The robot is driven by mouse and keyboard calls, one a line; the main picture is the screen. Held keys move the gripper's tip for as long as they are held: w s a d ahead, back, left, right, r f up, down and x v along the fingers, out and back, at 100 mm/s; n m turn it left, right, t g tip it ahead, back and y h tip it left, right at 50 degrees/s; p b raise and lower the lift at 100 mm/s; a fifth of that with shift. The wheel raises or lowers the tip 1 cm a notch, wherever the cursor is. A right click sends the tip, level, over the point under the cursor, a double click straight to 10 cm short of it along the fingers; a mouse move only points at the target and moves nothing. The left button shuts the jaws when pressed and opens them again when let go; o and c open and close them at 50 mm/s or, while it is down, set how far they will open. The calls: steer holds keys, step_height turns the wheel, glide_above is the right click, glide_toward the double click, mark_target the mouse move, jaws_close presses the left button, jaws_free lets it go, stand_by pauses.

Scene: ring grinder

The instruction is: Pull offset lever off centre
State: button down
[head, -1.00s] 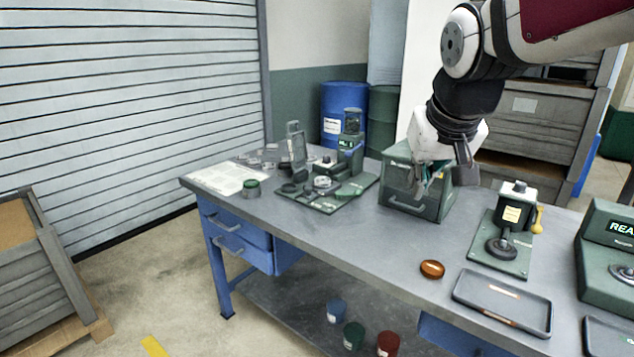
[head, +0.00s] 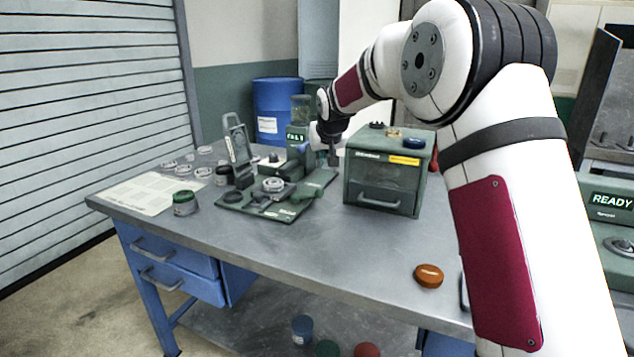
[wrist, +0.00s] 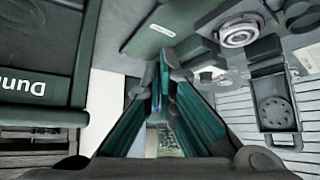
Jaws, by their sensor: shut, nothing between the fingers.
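The green ring grinder stands on a flat base plate (head: 238,207) at the middle left of the bench, with a silver ring (head: 272,184) on it and a tower (head: 299,110) behind. The ring also shows at the upper right of the wrist view (wrist: 240,34). I cannot make out the offset lever for certain. My gripper (head: 333,157) is at the right of the tower, beside the green drawer box (head: 381,199), partly hidden by my arm. In the wrist view its green finger pads (wrist: 164,75) come together at the tips, with nothing between them.
The drawer box stands close on the right of my gripper. A brown-orange disc (head: 429,275) lies near the front edge. The bench front is mostly clear. My arm hides much of the right.

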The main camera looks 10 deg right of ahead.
steer(key=shift+w+f, duration=0.25)
steer(key=shift+w, duration=0.25)
steer(key=shift+f, duration=0.1)
steer(key=b+x, duration=0.1)
steer(key=x, duration=0.8)
steer(key=shift+w+d+f, duration=0.1)
steer(key=shift+w+f, duration=0.1)
steer(key=shift+w, duration=0.1)
steer(key=shift+s+f, duration=0.1)
steer(key=shift+s, duration=0.4)
steer(key=shift+s+f, duration=0.15)
steer(key=shift+s, duration=0.55)
steer(key=shift+s+f, duration=0.15)
steer(key=shift+s, duration=0.55)
